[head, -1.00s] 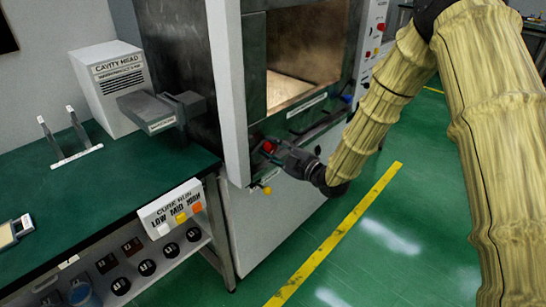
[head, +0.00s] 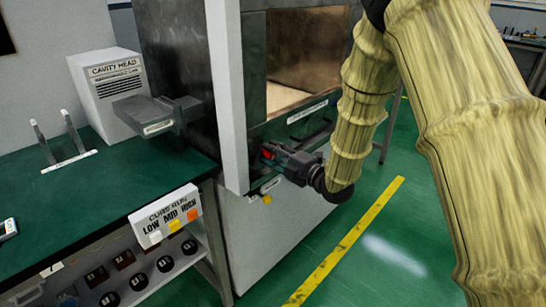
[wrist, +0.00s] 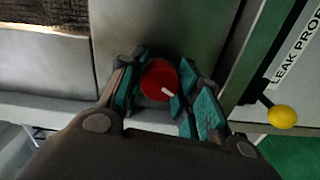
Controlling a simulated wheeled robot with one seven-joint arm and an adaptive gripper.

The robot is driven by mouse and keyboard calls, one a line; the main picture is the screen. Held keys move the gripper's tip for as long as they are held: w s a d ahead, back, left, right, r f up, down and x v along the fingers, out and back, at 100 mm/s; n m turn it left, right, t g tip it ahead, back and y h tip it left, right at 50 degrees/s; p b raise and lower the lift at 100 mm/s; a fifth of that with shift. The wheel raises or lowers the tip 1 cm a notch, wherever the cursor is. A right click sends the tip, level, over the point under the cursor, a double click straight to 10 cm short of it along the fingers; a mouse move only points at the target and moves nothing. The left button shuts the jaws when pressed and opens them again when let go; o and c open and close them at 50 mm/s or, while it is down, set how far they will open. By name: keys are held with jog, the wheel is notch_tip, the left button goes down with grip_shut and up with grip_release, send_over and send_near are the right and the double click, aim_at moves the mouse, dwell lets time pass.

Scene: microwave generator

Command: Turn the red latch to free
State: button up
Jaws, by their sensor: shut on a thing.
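The red latch (wrist: 158,80) is a round red knob with a short white mark, on the grey face of the cabinet. In the head view the red latch (head: 267,153) shows only as a small red patch at the cabinet's lower front, beside my gripper (head: 276,155). In the wrist view my gripper (wrist: 163,90) has its teal-padded fingers on both sides of the knob, shut on it. The white mark points down and to the right. Part of the knob's right side is hidden by a finger.
A yellow ball-ended lever (wrist: 282,117) sticks out near the "LEAK PROBE" label; it also shows in the head view (head: 267,199). The open cabinet cavity (head: 305,50) is above. A green bench (head: 110,190) stands left. The floor right of the yellow line is clear.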

jog(key=o, duration=1.1)
jog(key=shift+c, duration=0.2)
jog(key=shift+d, duration=0.15)
jog(key=v, duration=1.1)
jog(key=shift+s+d, duration=0.2)
jog(key=shift+s, duration=0.15)
